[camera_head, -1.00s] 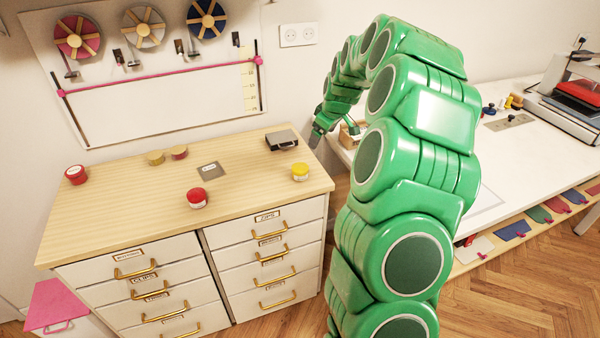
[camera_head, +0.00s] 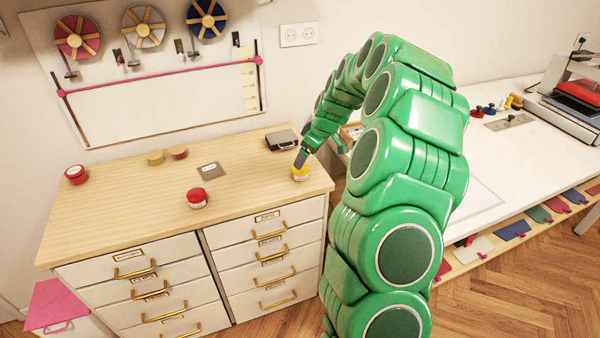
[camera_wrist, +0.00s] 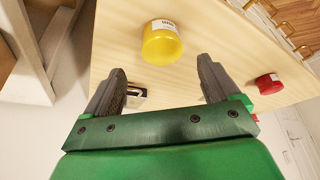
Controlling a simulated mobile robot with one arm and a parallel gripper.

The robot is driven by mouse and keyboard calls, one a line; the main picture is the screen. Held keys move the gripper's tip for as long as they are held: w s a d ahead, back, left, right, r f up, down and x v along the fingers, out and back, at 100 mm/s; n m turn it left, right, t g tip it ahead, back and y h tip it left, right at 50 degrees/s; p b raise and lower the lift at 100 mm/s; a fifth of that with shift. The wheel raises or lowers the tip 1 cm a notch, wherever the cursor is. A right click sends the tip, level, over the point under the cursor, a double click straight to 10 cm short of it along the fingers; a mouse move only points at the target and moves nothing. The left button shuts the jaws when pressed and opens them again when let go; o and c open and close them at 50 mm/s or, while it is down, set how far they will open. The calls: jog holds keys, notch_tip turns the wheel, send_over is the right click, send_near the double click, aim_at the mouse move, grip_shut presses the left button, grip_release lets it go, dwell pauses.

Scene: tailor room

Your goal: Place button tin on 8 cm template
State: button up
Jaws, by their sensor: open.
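A yellow round tin (camera_head: 300,174) with a white label stands near the right front edge of the wooden cabinet top. My gripper (camera_head: 301,158) is at the tin in the head view. In the wrist view my open gripper (camera_wrist: 160,76) has nothing between its fingers, and the yellow tin (camera_wrist: 161,45) lies just ahead of the fingertips, apart from them.
A red tin (camera_head: 197,198) stands near the front middle, also in the wrist view (camera_wrist: 269,84). Another red tin (camera_head: 76,175) is far left. A dark box (camera_head: 281,140) stands behind the yellow tin. Wood around the plate is clear.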

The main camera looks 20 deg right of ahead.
jog(key=shift+x, duration=3.7)
jog(key=shift+s, duration=0.2)
jog(key=c, duration=1.3)
jog(key=shift+r, duration=1.6)
jog(key=shift+s+a+r, duration=0.5)
jog(key=shift+s+r, duration=1.15)
jog(key=shift+s, duration=0.6)
jog(key=shift+s+a+r, duration=0.55)
jog(key=shift+s+r, duration=1.05)
jog(key=shift+s, duration=0.65)
jog(key=shift+s+a+r, duration=0.5)
jog(key=shift+s+r, duration=1.15)
jog(key=shift+s, duration=0.65)
